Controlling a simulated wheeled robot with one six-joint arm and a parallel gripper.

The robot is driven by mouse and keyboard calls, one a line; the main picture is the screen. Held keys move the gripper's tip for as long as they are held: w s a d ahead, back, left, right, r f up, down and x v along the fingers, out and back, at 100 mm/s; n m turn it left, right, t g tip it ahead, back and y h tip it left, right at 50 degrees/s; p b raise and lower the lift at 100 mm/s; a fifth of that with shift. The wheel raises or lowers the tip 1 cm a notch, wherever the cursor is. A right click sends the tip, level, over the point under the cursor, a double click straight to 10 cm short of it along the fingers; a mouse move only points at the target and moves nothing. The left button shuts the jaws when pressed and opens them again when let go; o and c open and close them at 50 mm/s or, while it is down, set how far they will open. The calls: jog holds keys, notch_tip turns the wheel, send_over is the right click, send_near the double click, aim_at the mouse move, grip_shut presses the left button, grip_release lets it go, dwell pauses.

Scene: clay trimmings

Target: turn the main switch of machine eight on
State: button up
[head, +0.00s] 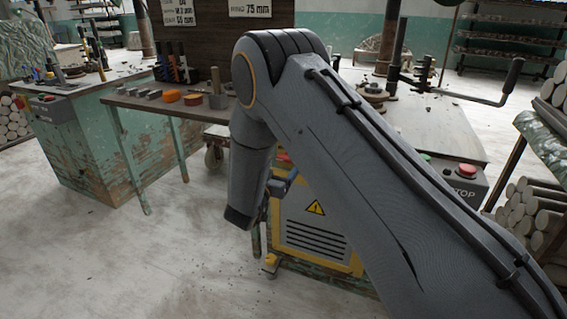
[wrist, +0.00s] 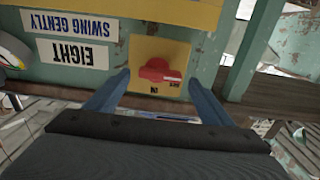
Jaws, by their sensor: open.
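The main switch (wrist: 160,70) is a red knob on a yellow plate (wrist: 146,48) in the wrist view. Its handle lies roughly crosswise in the picture. Small ON and OFF marks show below it; I cannot tell for sure which one it points to. A sign reading EIGHT (wrist: 74,53) is upside down to the left of the plate. My gripper (wrist: 158,80) is open, with one blue finger on each side of the knob and apart from it. In the head view my arm hides the switch and most of the gripper; machine eight's cabinet (head: 316,228) shows below.
A SWING GENTLY sign (wrist: 70,24) is beside the plate. A green post (wrist: 252,50) stands to the right. In the head view, a red stop button (head: 467,170) is on the machine's right, and a narrow table (head: 125,100) with tools is to the left. Open floor (head: 190,260) lies front left.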

jog(key=shift+x, duration=0.95)
jog(key=shift+c, duration=0.4)
jog(key=c, duration=1)
jog(key=shift+o, duration=0.2)
